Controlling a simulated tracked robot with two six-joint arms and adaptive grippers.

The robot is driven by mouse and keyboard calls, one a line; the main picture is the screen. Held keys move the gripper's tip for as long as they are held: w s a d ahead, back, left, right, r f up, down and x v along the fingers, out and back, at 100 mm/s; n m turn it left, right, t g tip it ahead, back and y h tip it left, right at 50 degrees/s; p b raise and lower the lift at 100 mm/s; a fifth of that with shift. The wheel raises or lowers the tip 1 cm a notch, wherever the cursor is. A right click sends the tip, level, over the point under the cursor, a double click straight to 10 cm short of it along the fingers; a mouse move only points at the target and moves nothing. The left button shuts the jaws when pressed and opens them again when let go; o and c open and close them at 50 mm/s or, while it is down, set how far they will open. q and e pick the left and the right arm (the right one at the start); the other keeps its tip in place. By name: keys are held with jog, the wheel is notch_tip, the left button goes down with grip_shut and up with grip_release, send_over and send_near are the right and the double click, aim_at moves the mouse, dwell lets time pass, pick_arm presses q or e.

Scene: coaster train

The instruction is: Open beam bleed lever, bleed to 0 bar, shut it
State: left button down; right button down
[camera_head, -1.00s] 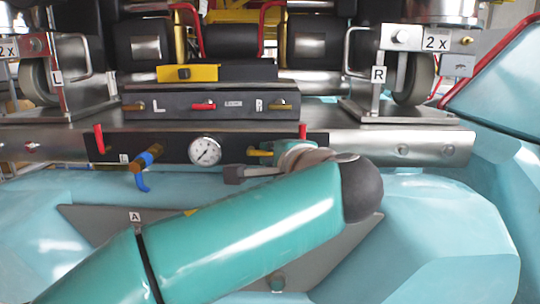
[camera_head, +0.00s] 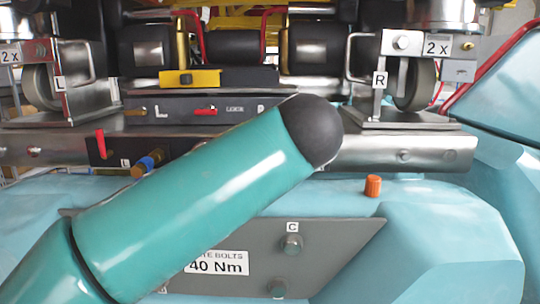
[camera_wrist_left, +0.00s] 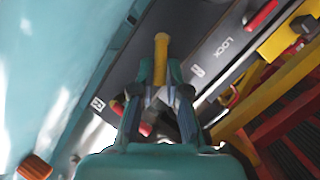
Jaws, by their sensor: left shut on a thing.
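My left arm covers the middle of the head view, and its gripper is hidden there behind the dark elbow cap. In the left wrist view my left gripper (camera_wrist_left: 160,92) is shut on a yellow-brass lever (camera_wrist_left: 161,52). This seems to be the one at the panel's right end, beside the R label (camera_wrist_left: 197,70). A brass valve with a blue collar (camera_head: 149,160) shows at the left of the beam (camera_head: 400,155); its blue handle is hidden. The pressure gauge is hidden behind my arm, so its reading cannot be seen. My right gripper is not in view.
The lock panel (camera_head: 180,110) carries a red lever (camera_head: 207,109). A red handle (camera_head: 100,143) stands at the beam's left. An orange knob (camera_head: 373,186) stands right of my arm. Grey brackets and wheels flank the panel. A grey bolt plate (camera_head: 335,245) lies below.

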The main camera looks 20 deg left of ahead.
pick_arm(q)
jog(key=shift+s+a+n+h+b, duration=0.1)
jog(key=shift+a+n+h+b, duration=0.3)
jog(key=shift+n+h, duration=0.5)
jog(key=shift+s+a+r+n+t+h+b, duration=0.15)
jog(key=shift+a+n+h+b, duration=0.1)
jog(key=shift+n, duration=0.2)
jog(key=shift+w+a+r+n+t+h+b, duration=0.15)
jog(key=shift+n+h+b, duration=0.1)
jog(key=shift+n, duration=0.2)
jog(key=n+h+b, duration=0.1)
jog(key=a+n+h+b, duration=0.1)
jog(key=n, duration=0.1)
jog(key=shift+s+a+t+h+b, duration=0.15)
jog(key=shift+s+t+h+b, duration=0.15)
jog(key=shift+t, duration=0.1)
jog(key=c, duration=1.2)
grip_release()
jog(key=shift+r, duration=0.1)
jog(key=shift+a+r, duration=0.1)
